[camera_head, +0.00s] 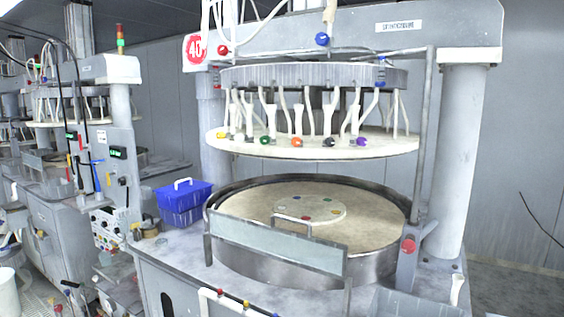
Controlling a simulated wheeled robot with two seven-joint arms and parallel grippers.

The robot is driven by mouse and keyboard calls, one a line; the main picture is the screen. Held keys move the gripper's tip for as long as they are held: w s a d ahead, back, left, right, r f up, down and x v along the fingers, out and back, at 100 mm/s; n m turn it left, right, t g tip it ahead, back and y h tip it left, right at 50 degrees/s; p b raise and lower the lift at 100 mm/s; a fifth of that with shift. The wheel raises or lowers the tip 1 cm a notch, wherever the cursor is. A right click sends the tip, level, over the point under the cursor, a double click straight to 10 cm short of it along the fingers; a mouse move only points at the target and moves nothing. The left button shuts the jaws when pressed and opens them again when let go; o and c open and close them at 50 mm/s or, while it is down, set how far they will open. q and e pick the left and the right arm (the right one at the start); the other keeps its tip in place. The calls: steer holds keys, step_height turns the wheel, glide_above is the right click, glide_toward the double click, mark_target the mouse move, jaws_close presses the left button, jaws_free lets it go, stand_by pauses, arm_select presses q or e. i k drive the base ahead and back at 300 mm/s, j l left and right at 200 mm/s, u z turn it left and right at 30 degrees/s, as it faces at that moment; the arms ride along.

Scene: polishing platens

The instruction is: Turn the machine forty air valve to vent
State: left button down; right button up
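Machine forty (440,20) fills the middle and right, marked by a round red sign (195,48) reading 40. I cannot tell which fitting is its air valve. A red knob (408,246) sits on a grey bracket at the right of the lower platen. A red knob (223,50) and a blue knob (322,39) sit on pipes at the top. A white lever-like part (457,288) stands at the front right corner. No vent marking is readable. Neither of my grippers is in view.
The round lower platen (370,215) sits below a raised upper plate (390,147), behind a low guard panel (270,243). A blue basket (185,204) stands at its left. A control box (108,225) and another machine are farther left. Open floor (505,290) shows at right.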

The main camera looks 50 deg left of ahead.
mark_target(80, 142)
steer(key=k+j+u, duration=0.2)
steer(key=k+j, duration=0.95)
steer(key=k, duration=0.15)
steer(key=k+j+u, duration=0.1)
steer(key=j, duration=0.55)
steer(key=k+j+u, duration=0.1)
steer(key=j, duration=0.6)
steer(key=k+j+u, duration=0.1)
steer(key=k+j, duration=0.15)
steer(key=j, duration=0.45)
steer(key=j+u, duration=0.1)
steer(key=j, duration=0.6)
steer(key=i+j, duration=0.1)
steer(key=j, duration=0.3)
steer(key=i+j+u, duration=0.1)
steer(key=j, duration=0.3)
steer(key=i+j+u, duration=0.1)
steer(key=j, duration=0.25)
steer(key=i+j, duration=0.1)
steer(key=j, duration=0.3)
steer(key=i+j+u, duration=0.1)
steer(key=j, duration=0.25)
steer(key=i+j, duration=0.2)
steer(key=j, duration=0.2)
steer(key=i+j+u, duration=0.15)
steer(key=j, duration=0.2)
